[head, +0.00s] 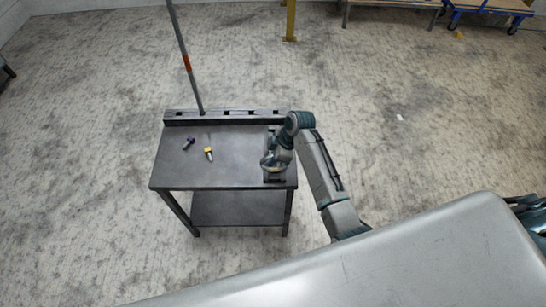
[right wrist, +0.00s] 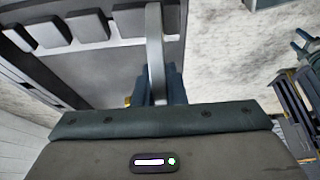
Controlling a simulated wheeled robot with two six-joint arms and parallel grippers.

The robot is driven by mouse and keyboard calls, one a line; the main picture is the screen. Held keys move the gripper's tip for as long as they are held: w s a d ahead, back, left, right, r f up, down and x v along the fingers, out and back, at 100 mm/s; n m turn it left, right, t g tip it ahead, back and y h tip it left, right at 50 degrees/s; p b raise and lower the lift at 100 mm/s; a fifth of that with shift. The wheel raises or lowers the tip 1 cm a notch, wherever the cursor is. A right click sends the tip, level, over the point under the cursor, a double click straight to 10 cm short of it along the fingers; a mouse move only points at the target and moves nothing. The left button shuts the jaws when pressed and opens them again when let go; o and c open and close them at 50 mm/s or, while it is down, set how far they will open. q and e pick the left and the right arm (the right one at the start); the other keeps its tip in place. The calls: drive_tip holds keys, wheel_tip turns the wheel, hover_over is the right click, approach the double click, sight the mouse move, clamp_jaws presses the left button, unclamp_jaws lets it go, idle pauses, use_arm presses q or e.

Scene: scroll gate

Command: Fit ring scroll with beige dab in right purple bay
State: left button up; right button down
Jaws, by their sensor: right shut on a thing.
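My right gripper (head: 270,163) is low over the right end of the dark table (head: 232,170). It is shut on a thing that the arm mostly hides. In the right wrist view a light grey curved bar (right wrist: 155,50) stands up by the bluish fingers (right wrist: 174,88), and a small yellow patch shows beside them. I cannot tell whether this is the ring scroll, and no beige dab is clear. No purple bay can be made out. My left gripper cannot be seen.
A dark rail (head: 235,116) with several slots runs along the table's back edge. A grey pole (head: 185,57) with an orange band rises at the back left. A dark block (head: 274,178) sits under my right gripper. The table's front middle is clear.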

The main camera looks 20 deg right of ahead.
drive_tip(key=shift+f+b, duration=0.5)
drive_tip(key=shift+f, duration=0.95)
idle(1.6)
drive_tip(key=c, duration=1.4)
unclamp_jaws()
drive_tip(key=b+v, duration=0.1)
drive_tip(key=v, duration=0.9)
drive_tip(key=shift+s+d+r+b, duration=0.1)
drive_tip(key=shift+d+r+b, duration=0.1)
drive_tip(key=shift+r+b, duration=0.2)
drive_tip(key=shift+f, duration=0.1)
